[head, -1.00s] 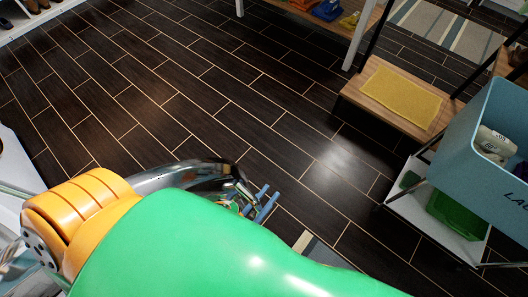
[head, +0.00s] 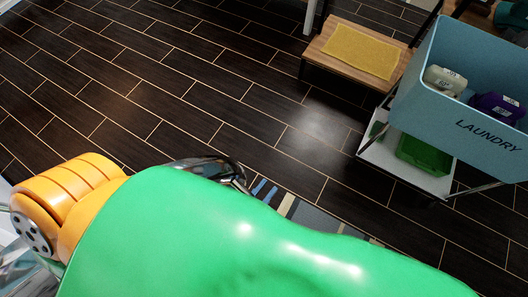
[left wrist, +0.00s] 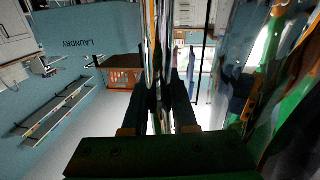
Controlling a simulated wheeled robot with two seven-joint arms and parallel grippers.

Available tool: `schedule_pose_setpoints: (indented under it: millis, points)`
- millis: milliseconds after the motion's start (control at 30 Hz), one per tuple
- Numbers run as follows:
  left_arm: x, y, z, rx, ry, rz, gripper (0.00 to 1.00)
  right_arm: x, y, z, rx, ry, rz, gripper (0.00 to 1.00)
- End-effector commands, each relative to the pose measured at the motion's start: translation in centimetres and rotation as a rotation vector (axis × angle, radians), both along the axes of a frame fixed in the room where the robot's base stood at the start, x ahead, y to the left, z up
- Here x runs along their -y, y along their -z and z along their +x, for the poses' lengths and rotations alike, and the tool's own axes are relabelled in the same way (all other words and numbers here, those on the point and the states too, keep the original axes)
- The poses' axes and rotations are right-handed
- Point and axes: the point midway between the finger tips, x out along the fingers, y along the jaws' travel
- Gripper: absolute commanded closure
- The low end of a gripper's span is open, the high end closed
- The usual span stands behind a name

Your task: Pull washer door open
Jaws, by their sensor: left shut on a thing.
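The washer door's shiny chrome rim (head: 205,166) shows in the head view just above my green arm, which hides most of the door. In the left wrist view the door's glossy edge (left wrist: 158,35) runs upright between the dark fingers. My left gripper (left wrist: 164,85) is shut on that edge, and more chrome and glass fill the right side of that view. The washer body is not clearly seen, so I cannot tell exactly how far the door is open. My right gripper is in neither view.
A blue laundry bin (head: 432,105) with bottles stands at the right, above a white shelf (head: 405,168) with a green tray. A wooden step with a yellow mat (head: 360,50) is behind. A striped rug (head: 315,220) lies near my arm. Dark floor (head: 170,80) is clear.

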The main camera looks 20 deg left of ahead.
Motion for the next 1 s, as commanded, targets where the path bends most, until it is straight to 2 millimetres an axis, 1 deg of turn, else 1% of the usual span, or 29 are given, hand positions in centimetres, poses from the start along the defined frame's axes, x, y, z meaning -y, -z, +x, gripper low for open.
schedule_pose_setpoints:
  millis: [33,67,100,133,167,400,467,567,700,800,900,1000]
  points:
    - [-0.1,0.1,-0.1,-0.004,-0.001,0.001,1.00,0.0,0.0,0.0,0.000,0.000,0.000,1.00]
    - [0.0,0.1,0.0,-0.004,-0.001,0.001,0.66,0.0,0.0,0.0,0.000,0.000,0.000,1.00]
    - [-0.1,0.1,0.0,-0.004,-0.001,0.001,0.55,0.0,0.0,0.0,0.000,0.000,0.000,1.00]
    - [0.0,0.1,0.0,-0.004,-0.001,0.001,0.47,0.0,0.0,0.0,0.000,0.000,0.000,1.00]
    - [0.0,0.1,0.0,-0.003,-0.001,0.001,0.44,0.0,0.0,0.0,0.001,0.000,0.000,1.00]
    - [0.0,0.1,0.0,-0.002,-0.001,0.001,0.44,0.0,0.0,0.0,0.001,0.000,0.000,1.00]
    - [-0.1,0.1,-0.3,-0.003,-0.001,0.001,0.44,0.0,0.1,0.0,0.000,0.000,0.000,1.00]
    - [-0.6,0.3,-2.1,-0.007,0.000,0.001,0.44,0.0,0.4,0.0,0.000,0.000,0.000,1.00]
    - [-1.5,0.3,-5.0,-0.007,0.000,0.002,0.44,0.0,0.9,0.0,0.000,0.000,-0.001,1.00]
    - [-1.9,0.3,-6.3,-0.005,-0.001,0.001,0.44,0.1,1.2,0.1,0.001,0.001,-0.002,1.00]
    - [-2.1,0.2,-6.8,-0.004,-0.001,0.001,0.44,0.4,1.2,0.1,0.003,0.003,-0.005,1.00]
    - [-2.1,0.1,-6.9,-0.002,-0.001,0.001,0.44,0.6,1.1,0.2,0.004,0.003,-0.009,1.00]
